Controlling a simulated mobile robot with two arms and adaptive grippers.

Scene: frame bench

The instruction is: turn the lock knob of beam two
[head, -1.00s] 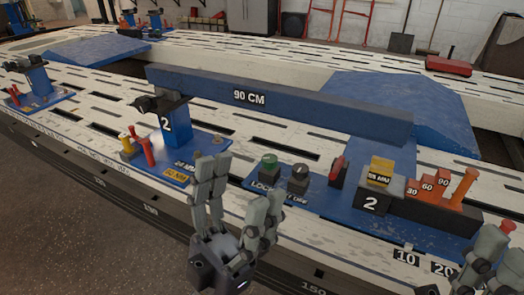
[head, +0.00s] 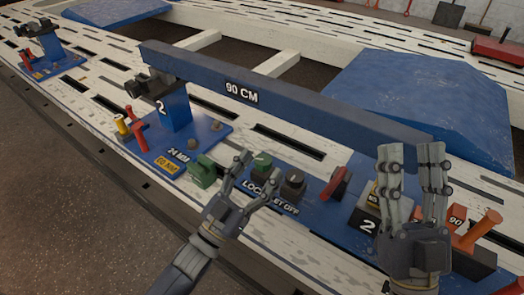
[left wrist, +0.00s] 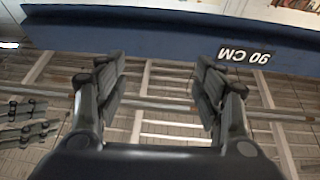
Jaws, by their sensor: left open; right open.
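The blue beam (head: 285,105), labelled 90 CM, lies across the bench; its left end meets a blue post marked 2 (head: 175,105). On the blue plate in front, a green knob (head: 261,163) and a dark knob (head: 293,183) stand above partly covered lettering that seems to read LOCK and OFF. My left gripper (head: 260,180) is open, its fingers just in front of these knobs; contact cannot be told. In the left wrist view its open fingers (left wrist: 160,85) face the beam (left wrist: 180,30), with nothing between them. My right gripper (head: 413,160) is open, upright, partly hiding a block marked 2.
A green clamp-like part (head: 203,172) stands left of my left gripper. A red lever (head: 337,184) stands between my grippers. Orange blocks and a peg (head: 480,230) are at the right. A blue ramp (head: 425,105) lies behind the beam.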

